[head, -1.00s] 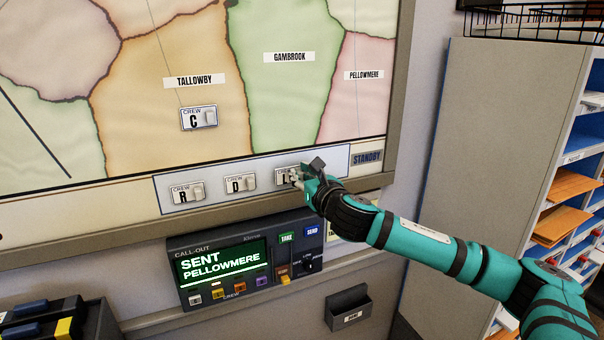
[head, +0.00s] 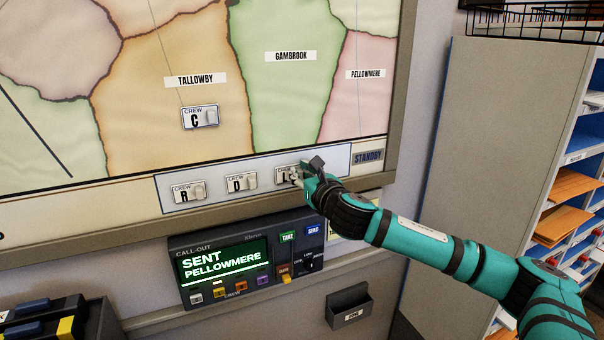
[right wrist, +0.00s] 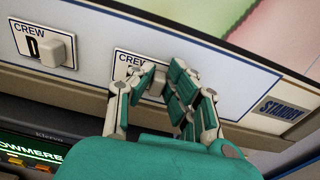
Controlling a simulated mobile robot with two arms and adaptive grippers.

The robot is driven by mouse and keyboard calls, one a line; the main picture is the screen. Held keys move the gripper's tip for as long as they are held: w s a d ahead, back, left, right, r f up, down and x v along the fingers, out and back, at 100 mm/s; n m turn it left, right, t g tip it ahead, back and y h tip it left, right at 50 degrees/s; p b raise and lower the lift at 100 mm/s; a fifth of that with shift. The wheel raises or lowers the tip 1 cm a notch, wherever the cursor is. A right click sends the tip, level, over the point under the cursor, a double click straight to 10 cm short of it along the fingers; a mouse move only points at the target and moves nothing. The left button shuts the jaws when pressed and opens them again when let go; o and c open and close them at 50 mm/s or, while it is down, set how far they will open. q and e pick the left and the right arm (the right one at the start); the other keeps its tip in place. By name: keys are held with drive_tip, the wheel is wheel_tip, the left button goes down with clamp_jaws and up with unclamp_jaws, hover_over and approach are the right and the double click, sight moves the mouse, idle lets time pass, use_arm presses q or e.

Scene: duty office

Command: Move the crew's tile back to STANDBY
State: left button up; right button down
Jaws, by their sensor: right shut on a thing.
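A white crew tile (head: 283,178), its letter partly covered, sits on the pale STANDBY strip (head: 332,160) under the map. My right gripper (head: 299,177) is shut on this tile's raised knob. The right wrist view shows the tile (right wrist: 121,64) flat on the strip, with the fingers (right wrist: 154,88) on both sides of its knob. Tiles R (head: 187,192) and D (head: 240,182) stand in the same strip to the left. Tile C (head: 200,117) is on the map in the TALLOWBY area. My left gripper is not in view.
The call-out unit (head: 245,262) below the board reads SENT PELLOWMERE. A small dark holder (head: 348,306) is on the wall to its right. A grey shelf unit (head: 500,150) stands at the right. The strip is bare between my gripper and the STANDBY label (head: 368,157).

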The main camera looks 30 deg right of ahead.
drive_tip(key=c, duration=1.6)
unclamp_jaws()
drive_tip(key=o, duration=0.4)
drive_tip(key=shift+s+r, duration=0.1)
drive_tip(key=shift+s, duration=0.05)
